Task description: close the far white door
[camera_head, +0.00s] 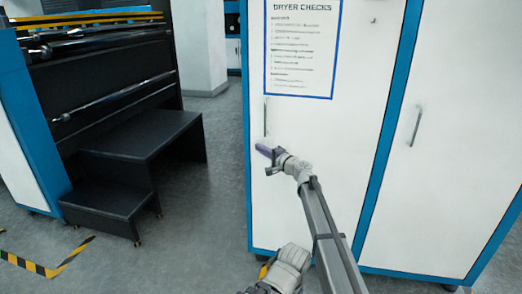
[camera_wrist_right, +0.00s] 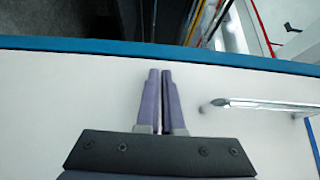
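The far white door (camera_head: 310,130) is on the left of the blue-framed cabinet in the head view and carries a printed sheet (camera_head: 300,45). It looks about flush with its frame, but I cannot tell whether it is fully shut. Its upright handle (camera_head: 265,116) is near its left edge; a handle also shows in the right wrist view (camera_wrist_right: 270,104). My right gripper (camera_head: 264,150) is just below that handle, in front of the door. In the wrist view its purple fingers (camera_wrist_right: 160,72) are together, empty, and beside the handle. My left gripper's fingers do not show.
A second white door (camera_head: 450,120) with its own handle (camera_head: 416,126) is on the right. Black steps (camera_head: 140,150) and a dark roller machine (camera_head: 100,75) stand on the left. Grey floor (camera_head: 205,225) is clear between them and the cabinet.

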